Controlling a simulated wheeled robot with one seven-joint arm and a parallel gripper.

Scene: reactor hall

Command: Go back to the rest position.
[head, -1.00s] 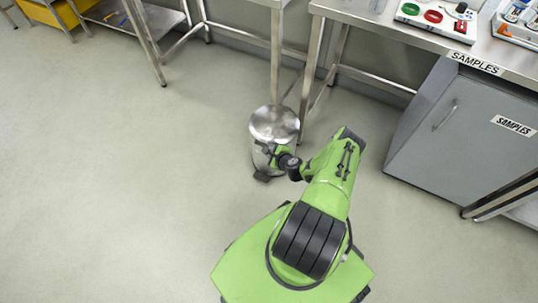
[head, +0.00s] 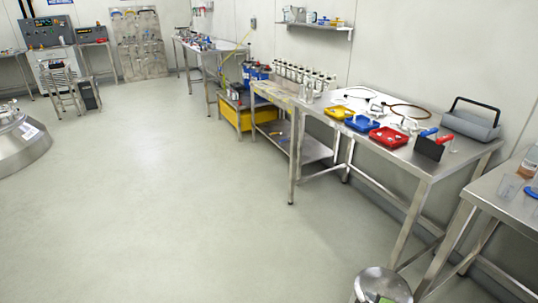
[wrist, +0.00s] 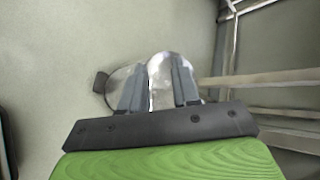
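My gripper (wrist: 159,64) shows in the wrist view with its two grey fingers apart and nothing seen between them. Behind the fingers is a shiny steel pedal bin (wrist: 156,98), its dark pedal to the left. I cannot tell how far the fingertips are from it. In the head view the round lid of the bin (head: 382,283) shows at the bottom edge, with a small bit of my green arm over it. The gripper itself is outside the head view.
A steel table (head: 405,158) with yellow, blue and red trays stands at the right, another table (head: 478,192) nearer. A yellow crate (head: 246,116) sits under a bench further back. A steel vessel (head: 22,150) stands at the left. The middle floor is clear.

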